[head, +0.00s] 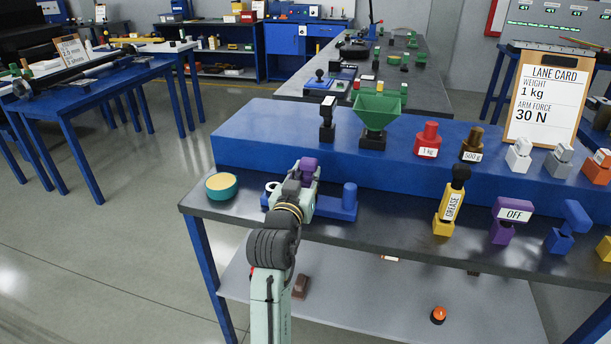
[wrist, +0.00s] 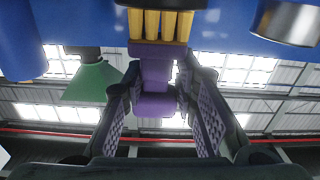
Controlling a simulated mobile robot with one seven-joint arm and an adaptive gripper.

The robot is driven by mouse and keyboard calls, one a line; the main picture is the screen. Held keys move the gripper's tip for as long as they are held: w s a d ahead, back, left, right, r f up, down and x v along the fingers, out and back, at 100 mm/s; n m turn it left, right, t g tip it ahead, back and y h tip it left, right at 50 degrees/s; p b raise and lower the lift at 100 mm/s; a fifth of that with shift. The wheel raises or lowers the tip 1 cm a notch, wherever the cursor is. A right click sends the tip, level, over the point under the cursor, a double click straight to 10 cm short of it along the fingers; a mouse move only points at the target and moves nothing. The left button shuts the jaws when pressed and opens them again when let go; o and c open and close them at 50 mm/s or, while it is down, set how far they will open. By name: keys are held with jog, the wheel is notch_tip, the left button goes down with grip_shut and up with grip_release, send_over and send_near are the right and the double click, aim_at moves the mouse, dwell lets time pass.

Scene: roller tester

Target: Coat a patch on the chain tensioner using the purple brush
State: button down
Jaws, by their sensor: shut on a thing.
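My gripper (head: 306,178) is shut on the purple brush (head: 309,164), whose purple handle (wrist: 156,70) sits between both fingers in the wrist view. Its yellow bristles (wrist: 160,25) point to the top of that view, in front of a blue surface; whether they touch it I cannot tell. A low blue fixture with an upright post (head: 349,197), seemingly the chain tensioner, lies on the dark bench behind my gripper, which hides its middle. A blue post (wrist: 20,45) and a metal cylinder (wrist: 288,22) flank the brush in the wrist view.
A teal pot with yellow filling (head: 221,186) stands left of my gripper. A raised blue ledge (head: 260,150) behind carries a green funnel (head: 377,112) and weights. A yellow grease block (head: 450,205) and a purple OFF switch (head: 505,222) stand to the right.

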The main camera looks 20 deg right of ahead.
jog(key=shift+v, duration=1.45)
jog(key=shift+x, duration=1.65)
jog(key=shift+v, duration=1.65)
jog(key=shift+x, duration=1.6)
jog(key=shift+v, duration=1.6)
notch_tip(320, 180, up, 6)
jog(key=p, duration=0.5)
